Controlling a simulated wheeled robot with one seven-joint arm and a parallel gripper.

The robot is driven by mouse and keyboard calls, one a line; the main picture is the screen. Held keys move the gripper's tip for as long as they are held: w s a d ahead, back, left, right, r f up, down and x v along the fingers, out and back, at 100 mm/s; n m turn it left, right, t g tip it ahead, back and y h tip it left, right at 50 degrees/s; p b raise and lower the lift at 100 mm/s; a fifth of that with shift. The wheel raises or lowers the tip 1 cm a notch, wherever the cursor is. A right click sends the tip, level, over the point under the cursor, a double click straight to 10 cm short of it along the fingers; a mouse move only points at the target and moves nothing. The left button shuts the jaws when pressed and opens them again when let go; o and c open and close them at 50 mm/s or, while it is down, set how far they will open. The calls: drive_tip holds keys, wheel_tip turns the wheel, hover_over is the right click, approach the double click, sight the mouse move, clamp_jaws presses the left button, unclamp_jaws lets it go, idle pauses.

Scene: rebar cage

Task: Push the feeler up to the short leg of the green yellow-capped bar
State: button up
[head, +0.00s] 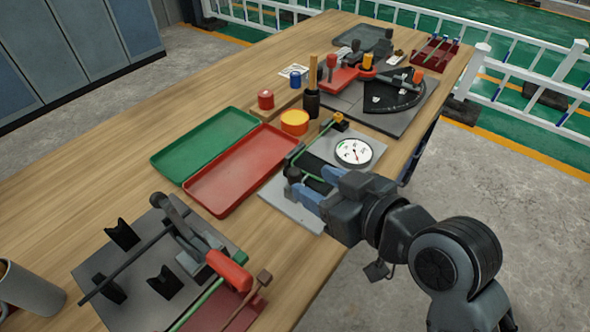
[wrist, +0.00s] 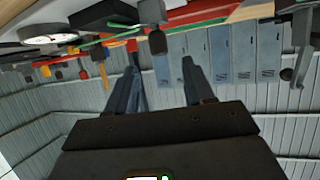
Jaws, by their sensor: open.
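The green bar (head: 315,150) with its yellow cap (head: 338,118) lies on a grey plate (head: 372,139) beside a round white dial gauge (head: 353,152). A dark upright knob (head: 293,173), which may belong to the feeler, stands near the bar's near end. My gripper (head: 308,180) is open, its blue fingers pointing at this knob. In the wrist view, the green bar (wrist: 110,38) and dial (wrist: 50,35) show inverted, and a dark knob (wrist: 157,42) lies just beyond and between the fingertips (wrist: 160,58). I cannot tell whether they touch. The short leg is not clearly distinguishable.
A red tray (head: 205,205) and a green tray (head: 165,160) lie left of the plate. A fixture with a red-handled lever (head: 228,270) stands in front. An orange round tin (head: 295,122) and a black-based wooden-handled tool (head: 312,100) stand behind. Bare wood shows at left.

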sight(299, 175)
drive_tip(key=x, duration=0.7)
drive_tip(key=shift+w+f+p, duration=0.15)
drive_tip(key=shift+p, duration=0.15)
drive_tip(key=shift+c, duration=0.3)
clamp_jaws()
